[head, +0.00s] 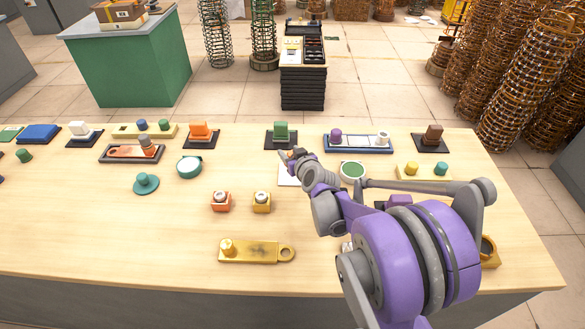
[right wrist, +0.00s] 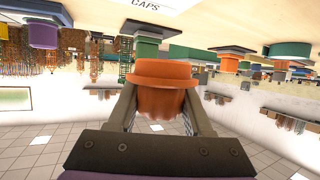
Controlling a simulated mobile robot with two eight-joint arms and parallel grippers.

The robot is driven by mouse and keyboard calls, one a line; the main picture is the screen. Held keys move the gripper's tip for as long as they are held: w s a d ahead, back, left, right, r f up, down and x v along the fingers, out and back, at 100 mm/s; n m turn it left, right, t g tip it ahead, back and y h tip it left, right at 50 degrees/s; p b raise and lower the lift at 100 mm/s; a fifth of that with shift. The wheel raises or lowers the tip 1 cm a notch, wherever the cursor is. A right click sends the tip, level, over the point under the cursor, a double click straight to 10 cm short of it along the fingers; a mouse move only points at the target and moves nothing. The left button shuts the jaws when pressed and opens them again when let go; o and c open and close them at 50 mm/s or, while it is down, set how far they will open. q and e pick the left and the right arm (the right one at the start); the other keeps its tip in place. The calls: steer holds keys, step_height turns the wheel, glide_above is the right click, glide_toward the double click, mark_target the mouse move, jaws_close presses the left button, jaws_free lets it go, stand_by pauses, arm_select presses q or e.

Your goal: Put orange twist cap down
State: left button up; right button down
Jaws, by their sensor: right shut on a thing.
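The orange twist cap (right wrist: 163,80) is between the two fingers of my right gripper (right wrist: 163,105) in the right wrist view, its wide rim standing beyond the fingers. In the head view my right gripper (head: 290,156) is over the table by a white card (head: 287,179), and the arm hides part of that card. The right wrist view is upside down and shows a label reading CAPS (right wrist: 155,5) on the tabletop. A gap shows between the cap and the tabletop there. My left gripper is not in view.
The wooden table (head: 120,235) has a green block on a dark base (head: 281,133) behind the gripper and a round green-topped dish (head: 353,171) to its right. The left front is clear.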

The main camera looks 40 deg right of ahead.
step_height(320, 180, down, 6)
steer(key=shift+r+b, duration=0.15)
steer(key=shift+b, duration=0.35)
